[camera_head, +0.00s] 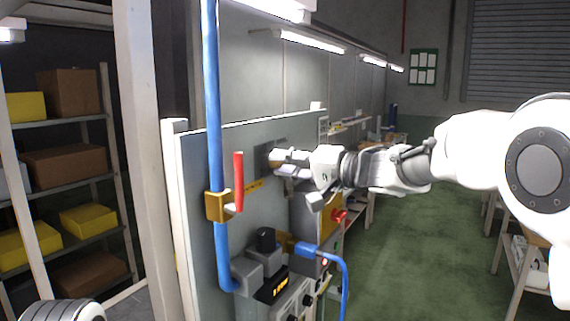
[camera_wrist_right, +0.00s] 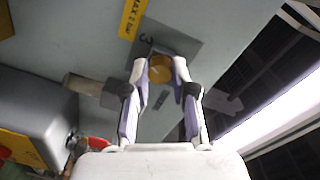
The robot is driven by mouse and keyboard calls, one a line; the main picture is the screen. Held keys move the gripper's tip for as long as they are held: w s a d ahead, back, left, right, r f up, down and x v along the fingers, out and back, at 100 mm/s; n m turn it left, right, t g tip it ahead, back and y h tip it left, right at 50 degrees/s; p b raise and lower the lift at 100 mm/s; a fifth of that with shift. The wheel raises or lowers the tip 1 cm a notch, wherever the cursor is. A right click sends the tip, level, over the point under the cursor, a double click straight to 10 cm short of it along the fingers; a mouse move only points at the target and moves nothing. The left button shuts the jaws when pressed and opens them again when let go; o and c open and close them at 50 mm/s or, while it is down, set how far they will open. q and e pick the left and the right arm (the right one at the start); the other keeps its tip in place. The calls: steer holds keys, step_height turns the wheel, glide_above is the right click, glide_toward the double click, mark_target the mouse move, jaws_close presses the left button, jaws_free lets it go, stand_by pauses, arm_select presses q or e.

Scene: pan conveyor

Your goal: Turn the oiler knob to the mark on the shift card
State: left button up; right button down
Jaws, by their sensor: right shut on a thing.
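My right gripper (camera_head: 277,160) reaches in from the right to the upright grey panel. In the right wrist view, its two fingers (camera_wrist_right: 160,72) are closed around a round, yellow-orange knob (camera_wrist_right: 160,68), which looks like the oiler knob. The knob sits in front of a dark square plate (camera_wrist_right: 190,48) marked with a "3". The other marks and any pointer are hidden or too small to read. In the head view, the gripper covers the knob. I cannot pick out the shift card for certain. My left gripper is not in view.
A blue pipe (camera_head: 211,100) with a red lever (camera_head: 239,181) stands left of the gripper. Below are grey valve blocks (camera_head: 268,262), a blue hose (camera_head: 340,275) and a red knob (camera_head: 340,215). The green floor (camera_head: 400,260) is open to the right.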

steer(key=c, duration=0.9)
jaws_free()
steer(key=shift+c, duration=0.2)
